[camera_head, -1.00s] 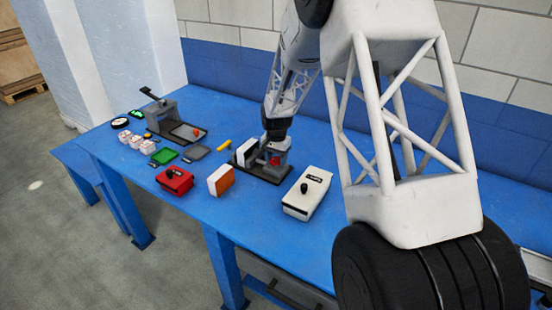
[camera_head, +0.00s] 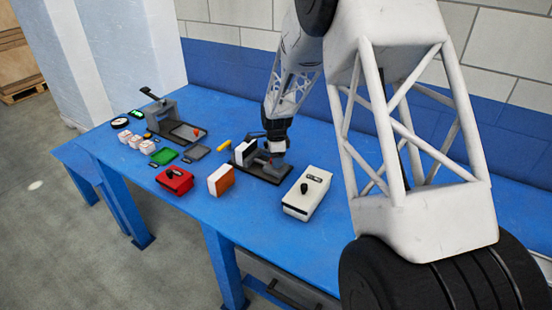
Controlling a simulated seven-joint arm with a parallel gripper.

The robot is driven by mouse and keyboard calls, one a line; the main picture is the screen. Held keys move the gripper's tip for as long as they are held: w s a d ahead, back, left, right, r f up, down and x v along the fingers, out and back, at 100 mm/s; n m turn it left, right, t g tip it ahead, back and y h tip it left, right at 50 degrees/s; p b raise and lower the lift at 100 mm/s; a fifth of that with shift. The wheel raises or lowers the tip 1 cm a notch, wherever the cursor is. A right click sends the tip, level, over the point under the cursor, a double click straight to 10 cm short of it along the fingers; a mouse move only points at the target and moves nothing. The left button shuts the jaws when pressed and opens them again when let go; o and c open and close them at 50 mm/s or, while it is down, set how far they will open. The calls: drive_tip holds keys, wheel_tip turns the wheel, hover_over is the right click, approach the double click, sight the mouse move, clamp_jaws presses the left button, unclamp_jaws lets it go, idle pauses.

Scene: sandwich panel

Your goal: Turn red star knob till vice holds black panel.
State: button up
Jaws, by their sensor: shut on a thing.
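The vice (camera_head: 266,175) is a grey block on a dark base plate near the middle of the blue table. A panel with a black edge and a pale face (camera_head: 241,153) stands upright at the vice's left end. Whether the jaw touches it is too small to tell. My gripper (camera_head: 276,161) is low at the vice's right end, shut on the red star knob. The fingers and wrist hide the knob, and its turn angle does not show.
A white box with a black knob (camera_head: 308,194) stands right of the vice. An orange-and-white block (camera_head: 221,180) and a red box (camera_head: 175,180) stand in front. A lever press (camera_head: 165,118) and small parts lie left. The front right table is clear.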

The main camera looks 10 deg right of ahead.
drive_tip(key=shift+m, duration=1.6)
drive_tip(key=o, duration=0.9)
drive_tip(key=shift+r, duration=0.15)
drive_tip(key=shift+r, duration=3.8)
drive_tip(key=shift+r, duration=0.1)
